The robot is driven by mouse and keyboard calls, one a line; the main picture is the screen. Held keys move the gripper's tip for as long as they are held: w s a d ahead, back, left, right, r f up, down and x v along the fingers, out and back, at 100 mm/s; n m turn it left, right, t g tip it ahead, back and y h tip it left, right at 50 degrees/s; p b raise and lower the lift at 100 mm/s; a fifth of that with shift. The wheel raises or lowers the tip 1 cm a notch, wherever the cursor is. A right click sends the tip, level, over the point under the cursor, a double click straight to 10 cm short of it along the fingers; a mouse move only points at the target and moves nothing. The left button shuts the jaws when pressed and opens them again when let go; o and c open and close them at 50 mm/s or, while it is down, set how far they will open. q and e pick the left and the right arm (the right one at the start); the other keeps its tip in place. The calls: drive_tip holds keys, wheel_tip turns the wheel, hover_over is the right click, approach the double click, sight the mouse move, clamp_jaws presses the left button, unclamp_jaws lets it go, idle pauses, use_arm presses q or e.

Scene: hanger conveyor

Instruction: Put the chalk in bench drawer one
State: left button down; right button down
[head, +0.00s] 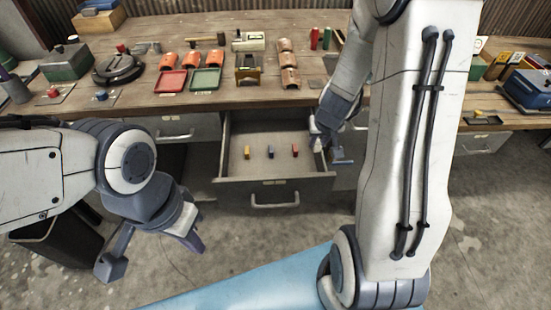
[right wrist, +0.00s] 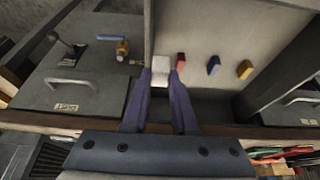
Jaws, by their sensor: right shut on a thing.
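A white block, which I take for the chalk (right wrist: 160,68), sits between the fingertips of my right gripper (right wrist: 160,78) in the right wrist view. In the head view that gripper (head: 322,149) is at the right side of an open grey bench drawer (head: 235,168). The white block is over the drawer's inside, close to the side wall; whether it touches the floor I cannot tell. The drawer also holds a yellow block (head: 247,152), a blue block (head: 271,152) and a red block (head: 295,150). Its label is too small to read. My left gripper (head: 150,252) is open and empty, left of the drawer.
The wooden bench top (head: 130,98) above holds red and green trays (head: 206,79), a round black device (head: 118,68) and several small items. Other drawers are closed. A dark bin (head: 60,245) stands at lower left. Bare floor lies in front of the drawer.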

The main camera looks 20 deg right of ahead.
drive_tip(key=w+a+f, duration=0.1)
drive_tip(key=a+f, duration=0.1)
drive_tip(key=a, duration=0.1)
drive_tip(key=w+a+f, duration=0.4)
drive_tip(key=a, duration=0.1)
drive_tip(key=shift+w+a+p, duration=0.25)
drive_tip(key=shift+a+p, duration=0.05)
drive_tip(key=shift+a, duration=0.05)
wheel_tip(320, 180, down, 4)
drive_tip(key=b, duration=0.3)
drive_tip(key=shift+f+b, duration=0.25)
drive_tip(key=shift+b, duration=0.15)
drive_tip(key=c, duration=0.7)
unclamp_jaws()
drive_tip(key=shift+r, duration=0.1)
